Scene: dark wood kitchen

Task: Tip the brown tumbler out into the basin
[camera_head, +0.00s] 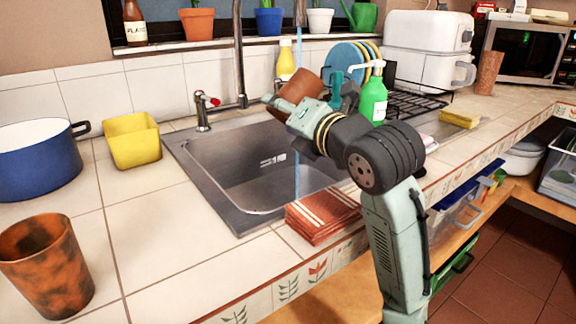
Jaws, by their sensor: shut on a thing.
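A brown tumbler (304,84) is held tilted above the basin's far right side, beside the tap. My gripper (303,97) is shut on it, and the fingers and wrist hide its lower part. I cannot tell which way its mouth points or whether anything is inside. The metal basin (235,185) is sunk into the tiled counter below. A thin blue stream of water (297,180) falls from the tap spout into the basin, passing at or behind the tumbler.
A mottled orange-brown tumbler (45,268) stands front left, near a blue pot (38,165) and yellow container (131,141). A folded red cloth (322,216) lies at the basin's front edge. A green soap bottle (374,99) and dish rack (412,103) stand close right of my gripper.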

